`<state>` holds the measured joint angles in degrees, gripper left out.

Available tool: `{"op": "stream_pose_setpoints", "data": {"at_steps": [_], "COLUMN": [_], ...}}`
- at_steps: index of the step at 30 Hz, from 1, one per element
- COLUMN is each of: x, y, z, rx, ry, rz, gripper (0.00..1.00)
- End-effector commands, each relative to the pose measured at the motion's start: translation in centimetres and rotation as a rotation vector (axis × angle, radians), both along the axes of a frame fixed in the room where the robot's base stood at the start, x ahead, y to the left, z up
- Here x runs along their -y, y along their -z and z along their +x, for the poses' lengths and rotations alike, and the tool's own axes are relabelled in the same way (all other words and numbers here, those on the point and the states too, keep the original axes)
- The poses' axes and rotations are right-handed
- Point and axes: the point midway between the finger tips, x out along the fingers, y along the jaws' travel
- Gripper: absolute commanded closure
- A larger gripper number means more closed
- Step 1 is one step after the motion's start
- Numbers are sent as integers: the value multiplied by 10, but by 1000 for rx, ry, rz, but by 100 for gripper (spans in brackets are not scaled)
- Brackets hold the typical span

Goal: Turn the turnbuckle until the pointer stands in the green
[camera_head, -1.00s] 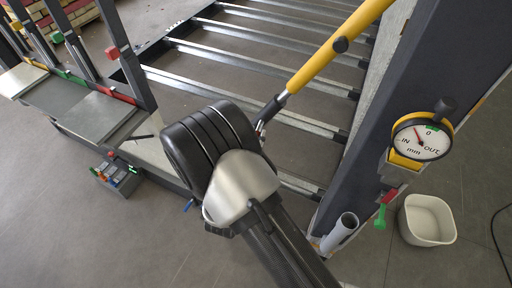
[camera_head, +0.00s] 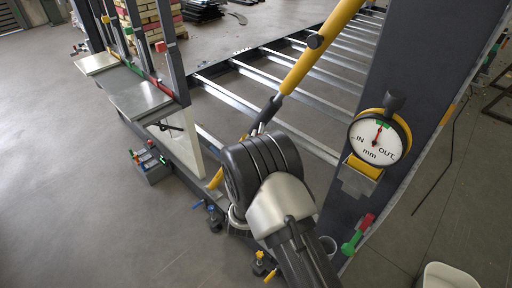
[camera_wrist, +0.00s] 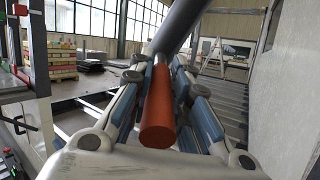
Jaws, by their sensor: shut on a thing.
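The turnbuckle's yellow tube (camera_head: 318,52) slopes from upper right down to a metal rod end beside my arm in the head view. The dial gauge (camera_head: 366,153) is on the dark upright, with IN at left, OUT at right and a small green mark (camera_head: 383,124) at the top. Its red pointer (camera_head: 378,133) stands nearly upright at the green mark or its left edge; too small to tell which. In the wrist view my gripper (camera_wrist: 160,72) is shut on a red bar (camera_wrist: 158,112), a finger on each side. In the head view my wrist hides the fingers.
The dark upright (camera_head: 405,65) stands right of my arm. A red and green clamp (camera_head: 358,233) and a white bin (camera_head: 447,276) are at lower right. Metal slats (camera_head: 305,130) lie behind my arm. Grey plates (camera_head: 148,100) are at left, with open floor in front.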

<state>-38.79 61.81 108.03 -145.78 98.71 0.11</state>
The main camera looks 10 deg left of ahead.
Motion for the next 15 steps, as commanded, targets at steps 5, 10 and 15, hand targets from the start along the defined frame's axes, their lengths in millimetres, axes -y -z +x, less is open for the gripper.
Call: {"op": "stream_pose_setpoints", "data": {"at_steps": [5, 10, 15], "x": [3, 3, 3], "y": [3, 3, 3], "z": [1, 1, 1], "rx": [-4, -4, -4], "ry": [7, 7, 6], "rz": [-4, -4, -4], "gripper": [100, 100, 74]}}
